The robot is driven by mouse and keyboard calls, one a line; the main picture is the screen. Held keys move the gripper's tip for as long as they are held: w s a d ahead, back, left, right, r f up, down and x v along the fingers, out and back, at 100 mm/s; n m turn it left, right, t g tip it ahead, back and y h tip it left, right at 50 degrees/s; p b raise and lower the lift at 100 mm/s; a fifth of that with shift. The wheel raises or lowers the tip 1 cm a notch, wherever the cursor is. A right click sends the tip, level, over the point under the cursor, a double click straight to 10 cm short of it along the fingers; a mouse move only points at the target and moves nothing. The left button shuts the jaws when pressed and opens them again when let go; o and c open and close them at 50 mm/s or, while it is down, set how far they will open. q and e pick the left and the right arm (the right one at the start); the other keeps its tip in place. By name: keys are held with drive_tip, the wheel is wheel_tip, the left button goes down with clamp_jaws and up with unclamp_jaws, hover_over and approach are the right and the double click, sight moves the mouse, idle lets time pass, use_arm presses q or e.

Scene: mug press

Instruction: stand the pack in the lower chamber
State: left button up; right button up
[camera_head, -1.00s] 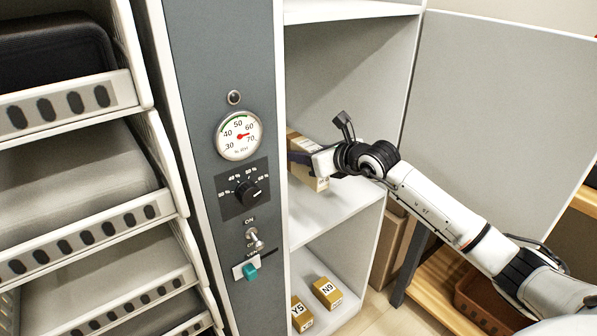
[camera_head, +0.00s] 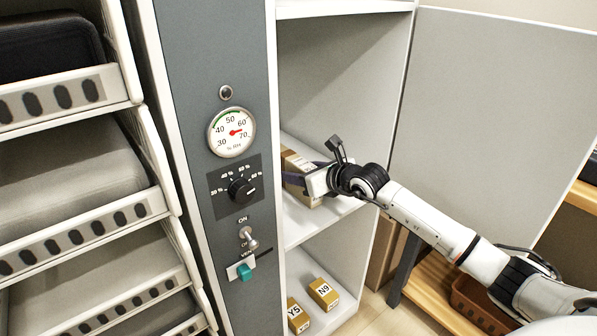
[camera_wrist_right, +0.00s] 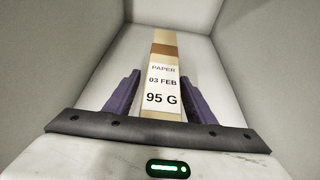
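The pack is a tan box with a brown band and a white label reading "PAPER 03 FEB 95 G" (camera_wrist_right: 162,92). In the head view the pack (camera_head: 292,163) is at the left of the middle chamber, low over or on its white shelf (camera_head: 300,222), partly hidden by my right gripper. My right gripper (camera_head: 296,180) reaches in from the right, its purple fingers on either side of the pack. In the right wrist view narrow gaps show between the fingers (camera_wrist_right: 160,95) and the pack, so it looks open around it. My left gripper is out of view.
The bottom chamber holds two boxes, Y5 (camera_head: 298,317) and N9 (camera_head: 323,293). A grey control panel (camera_head: 215,70) with gauge, dial and switches stands left of the chambers. An open door (camera_head: 500,110) is at the right. White drawers (camera_head: 75,235) fill the left side.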

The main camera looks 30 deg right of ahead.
drive_tip(key=shift+r, duration=0.2)
drive_tip(key=shift+s, duration=0.35)
drive_tip(key=p+v, duration=0.2)
drive_tip(key=v, duration=0.9)
drive_tip(key=shift+s, duration=0.15)
